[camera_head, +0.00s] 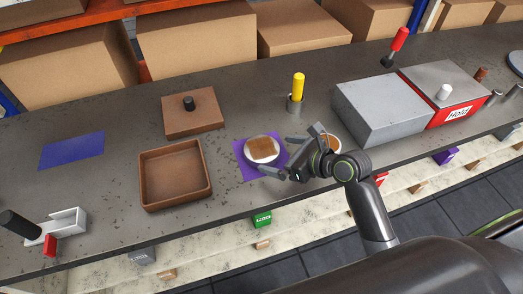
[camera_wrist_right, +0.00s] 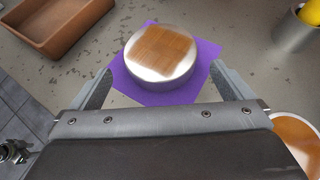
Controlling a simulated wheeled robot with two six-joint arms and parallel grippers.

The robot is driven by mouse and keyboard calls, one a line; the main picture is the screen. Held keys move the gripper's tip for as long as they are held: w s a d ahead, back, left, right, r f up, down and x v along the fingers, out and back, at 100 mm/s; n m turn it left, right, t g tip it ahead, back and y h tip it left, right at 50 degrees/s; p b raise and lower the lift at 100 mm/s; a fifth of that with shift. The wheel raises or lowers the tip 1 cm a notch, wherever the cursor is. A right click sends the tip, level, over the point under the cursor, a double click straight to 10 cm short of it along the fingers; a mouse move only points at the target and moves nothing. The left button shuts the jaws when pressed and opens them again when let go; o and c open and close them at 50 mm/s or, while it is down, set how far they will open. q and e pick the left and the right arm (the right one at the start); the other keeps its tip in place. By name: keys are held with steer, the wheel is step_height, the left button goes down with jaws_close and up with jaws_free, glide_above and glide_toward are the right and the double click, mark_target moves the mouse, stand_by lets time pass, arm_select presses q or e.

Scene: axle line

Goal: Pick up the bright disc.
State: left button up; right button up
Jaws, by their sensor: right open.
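A bright silvery-white disc (camera_head: 262,149) with a brown square patch on top lies on a purple mat (camera_head: 246,173). It also shows in the right wrist view (camera_wrist_right: 160,53), on the purple mat (camera_wrist_right: 134,88). My right gripper (camera_head: 282,156) is open at the right side of this disc, with its fingers apart and nothing seen between the tips. In the right wrist view the disc lies just beyond the fingertips. A second round piece, brown with a pale rim (camera_head: 333,142), is partly hidden behind my right gripper. My left gripper is not in view.
An open brown tray (camera_head: 174,205) stands left of the mat, with a brown knobbed lid (camera_head: 193,112) behind it. A yellow-handled tool (camera_head: 298,88) stands in a metal cup behind the disc. A grey box (camera_head: 383,112) and a red-fronted box (camera_head: 458,112) stand to the right.

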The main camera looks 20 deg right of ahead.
mark_target(264, 149)
steer(key=x, duration=0.5)
steer(key=shift+w+a+r, duration=0.15)
steer(key=shift+w+a, duration=0.1)
steer(key=shift+w, duration=0.15)
steer(key=shift+s, duration=0.1)
steer(key=c, duration=1.6)
steer(key=shift+r, duration=0.2)
